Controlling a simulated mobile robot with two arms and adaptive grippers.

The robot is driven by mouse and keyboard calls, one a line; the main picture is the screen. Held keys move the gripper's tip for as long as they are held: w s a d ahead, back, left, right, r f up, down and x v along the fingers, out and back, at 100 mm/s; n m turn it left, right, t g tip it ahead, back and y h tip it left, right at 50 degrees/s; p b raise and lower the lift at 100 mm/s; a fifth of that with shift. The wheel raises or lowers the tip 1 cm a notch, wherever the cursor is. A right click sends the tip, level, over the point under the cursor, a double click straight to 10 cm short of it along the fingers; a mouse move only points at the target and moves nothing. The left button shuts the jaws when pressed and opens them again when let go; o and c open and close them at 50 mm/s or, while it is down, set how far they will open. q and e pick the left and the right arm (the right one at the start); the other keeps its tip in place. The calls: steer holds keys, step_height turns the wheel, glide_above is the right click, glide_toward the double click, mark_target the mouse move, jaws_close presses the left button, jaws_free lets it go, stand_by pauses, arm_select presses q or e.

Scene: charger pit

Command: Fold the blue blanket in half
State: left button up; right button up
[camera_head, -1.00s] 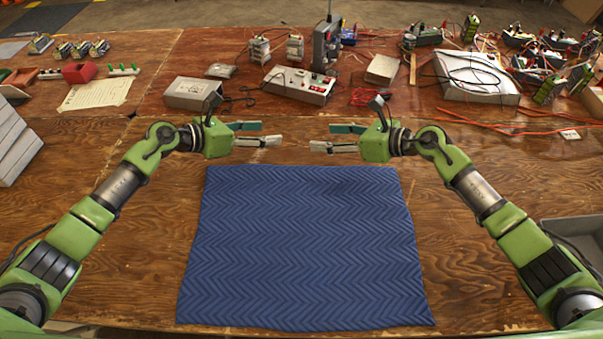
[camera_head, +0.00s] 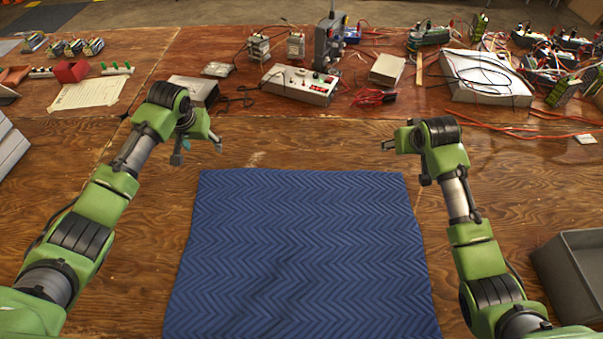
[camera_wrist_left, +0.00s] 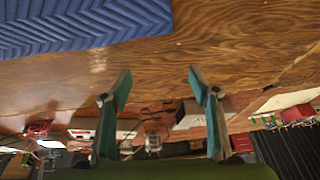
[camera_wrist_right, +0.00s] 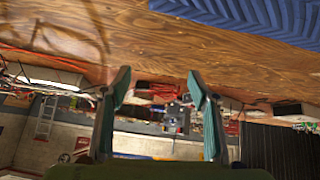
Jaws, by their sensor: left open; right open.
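The blue blanket (camera_head: 300,250) lies flat and spread out on the wooden table, with a zigzag quilted pattern. Its near edge runs out of the head view. My left gripper (camera_head: 198,150) is open and empty above the table, just beyond the blanket's far left corner. My right gripper (camera_head: 385,147) is by the far right corner; its fingers are mostly hidden in the head view, but the right wrist view shows them open and empty (camera_wrist_right: 157,88). The blanket shows at the top of the left wrist view (camera_wrist_left: 80,22) and the right wrist view (camera_wrist_right: 260,15), apart from the fingers.
Behind the blanket stand a control box with buttons (camera_head: 300,84), a grey box (camera_head: 193,90) and a white tray with cables (camera_head: 485,78). A grey bin (camera_head: 580,270) is at the right. Bare table (camera_head: 300,140) lies between the grippers.

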steer(key=s+a+f, duration=0.1)
arm_select(q)
steer(key=shift+g+h, duration=0.3)
steer(key=shift+g, duration=0.3)
steer(key=f, duration=0.2)
steer(key=s+d+f, duration=0.1)
steer(key=f, duration=0.2)
steer(key=s+f, duration=0.1)
steer(key=f, duration=0.2)
steer(key=shift+d+f, duration=0.15)
steer(key=shift+f, duration=0.1)
arm_select(e)
steer(key=g, duration=0.1)
glide_toward(375, 174)
steer(key=shift+y, duration=0.4)
steer(key=w+d+f, duration=0.4)
steer(key=shift+d+f, duration=0.1)
steer(key=shift+f, duration=0.2)
arm_select(q)
steer(key=shift+s+f, duration=0.1)
steer(key=shift+f, duration=0.2)
arm_select(e)
steer(key=shift+s+f, duration=0.1)
steer(key=shift+f, duration=0.15)
steer(key=shift+f, duration=0.1)
